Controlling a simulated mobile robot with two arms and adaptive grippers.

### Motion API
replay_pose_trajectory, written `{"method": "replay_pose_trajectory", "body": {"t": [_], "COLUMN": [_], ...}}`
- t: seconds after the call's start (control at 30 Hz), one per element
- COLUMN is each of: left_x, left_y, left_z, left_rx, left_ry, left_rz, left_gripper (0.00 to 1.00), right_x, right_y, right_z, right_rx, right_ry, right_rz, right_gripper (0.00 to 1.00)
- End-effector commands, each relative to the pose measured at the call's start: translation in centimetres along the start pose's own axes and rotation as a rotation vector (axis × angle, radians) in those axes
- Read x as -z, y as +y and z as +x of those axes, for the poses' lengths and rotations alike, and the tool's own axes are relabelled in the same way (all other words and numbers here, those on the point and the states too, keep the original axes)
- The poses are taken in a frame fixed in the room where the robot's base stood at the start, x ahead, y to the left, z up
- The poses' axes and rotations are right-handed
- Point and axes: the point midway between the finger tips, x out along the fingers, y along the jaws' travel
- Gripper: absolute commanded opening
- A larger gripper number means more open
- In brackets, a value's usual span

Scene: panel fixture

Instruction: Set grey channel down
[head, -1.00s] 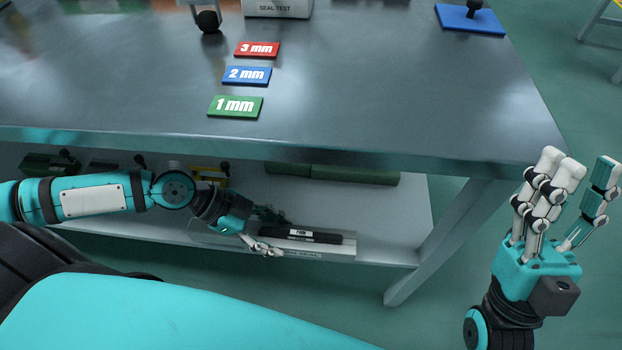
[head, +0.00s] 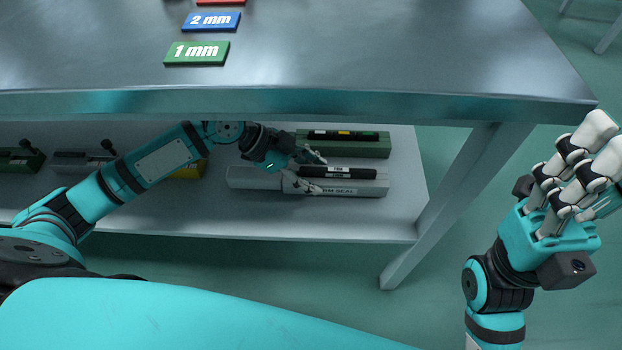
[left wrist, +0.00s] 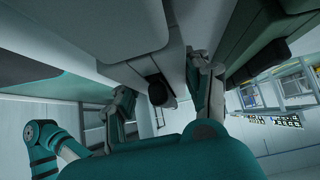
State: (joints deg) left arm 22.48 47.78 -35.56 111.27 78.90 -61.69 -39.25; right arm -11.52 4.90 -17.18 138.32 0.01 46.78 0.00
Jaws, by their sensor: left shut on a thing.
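The grey channel (head: 252,178) is a long light-grey piece lying lengthwise left to right at the lower shelf. A black rod with a white label (head: 352,172) lies along its top, and its front face carries a text label. My left gripper (head: 303,172) is shut on the channel near its middle, and the fingers hide part of it. Whether the channel's underside touches the shelf cannot be told. In the left wrist view, the channel (left wrist: 150,62) runs between the fingers with a dark round end showing. My right gripper (head: 582,165) is open and empty, off the table's right end.
The lower shelf (head: 330,226) has bare room in front of the channel. A green channel (head: 374,150) with a black rod lies just behind it. Other channels with black knobs are at the shelf's left. The tabletop edge (head: 300,104) overhangs, and a leg (head: 455,205) stands at right.

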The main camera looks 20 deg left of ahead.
Motion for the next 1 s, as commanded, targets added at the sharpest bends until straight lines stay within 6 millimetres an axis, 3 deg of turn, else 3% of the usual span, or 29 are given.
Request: {"method": "replay_pose_trajectory", "body": {"t": [0.4, 0.43, 0.5, 0.6, 0.87, 1.0], "left_x": [-0.6, -0.7, -0.7, -0.7, -0.7, -0.6], "left_y": [-0.1, 0.0, 0.0, 0.0, 0.0, -0.1], "left_z": [0.6, 0.7, 0.7, 0.7, 0.6, -0.7], "left_rx": [0.003, 0.002, 0.002, 0.002, 0.002, 0.004], "left_ry": [0.004, 0.001, 0.001, 0.001, 0.001, -0.002], "left_rz": [0.002, 0.001, 0.001, 0.001, 0.002, 0.001], "left_gripper": [0.00, 0.51, 0.60, 0.72, 0.72, 0.72], "right_x": [-0.1, -0.1, -0.1, -0.1, -0.1, 0.1], "right_y": [0.0, 0.0, 0.0, 0.0, 0.0, 0.0], "right_z": [0.3, 0.3, 0.3, 0.2, 0.3, 0.8], "right_rx": [0.007, 0.007, 0.007, 0.007, 0.007, 0.007], "right_ry": [0.017, 0.017, 0.017, 0.017, 0.017, 0.021], "right_rz": [-0.002, -0.002, -0.002, -0.002, -0.002, -0.002], "right_gripper": [0.32, 0.32, 0.32, 0.32, 0.32, 0.32]}}
